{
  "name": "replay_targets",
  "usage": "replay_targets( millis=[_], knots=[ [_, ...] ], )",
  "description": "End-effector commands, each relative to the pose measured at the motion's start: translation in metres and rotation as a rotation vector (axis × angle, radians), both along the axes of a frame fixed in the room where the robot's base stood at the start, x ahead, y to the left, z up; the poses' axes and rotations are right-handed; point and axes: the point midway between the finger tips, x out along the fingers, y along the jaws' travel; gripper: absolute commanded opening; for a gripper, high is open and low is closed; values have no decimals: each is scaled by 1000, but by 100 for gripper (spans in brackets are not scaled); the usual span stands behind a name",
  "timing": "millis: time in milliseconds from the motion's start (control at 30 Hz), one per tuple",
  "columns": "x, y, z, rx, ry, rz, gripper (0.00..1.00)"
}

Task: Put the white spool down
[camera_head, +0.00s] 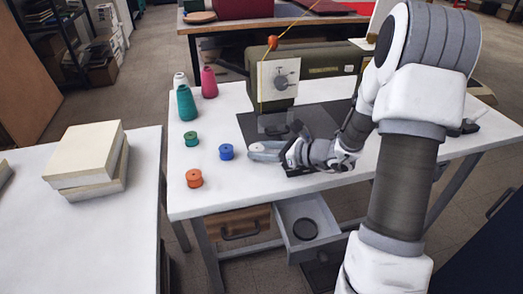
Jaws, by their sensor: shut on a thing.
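My gripper (280,152) is low over the white table, in front of the sewing machine, with its fingers pointing left. It is shut on the white spool (262,147), which shows as a pale round shape at the fingertips and is partly hidden by them. I cannot tell whether the spool touches the table. A blue spool (226,152) stands on the table just left of it, apart from it.
A green spool (191,138) and an orange spool (194,179) stand farther left. Teal (186,104), pink (209,83) and white (180,80) thread cones stand at the back left. The sewing machine (318,76) is behind my gripper. An open drawer (293,215) juts out below the table.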

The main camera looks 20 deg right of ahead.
Motion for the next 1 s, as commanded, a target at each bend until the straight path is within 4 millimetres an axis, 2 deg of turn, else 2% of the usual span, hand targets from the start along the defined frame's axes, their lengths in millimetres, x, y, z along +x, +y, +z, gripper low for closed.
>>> replay_targets(
  millis=[33,67,200,233,600,767,1000],
  knots=[
    [0,0,-4,0,0,0,0],
    [0,0,-3,0,0,0,51],
    [0,0,-2,0,0,0,76],
    [0,0,-2,0,0,0,79],
    [0,0,3,0,0,0,79],
    [-17,-18,12,0,1,-4,79],
    [-52,-54,31,-1,0,-4,79]
  ],
)
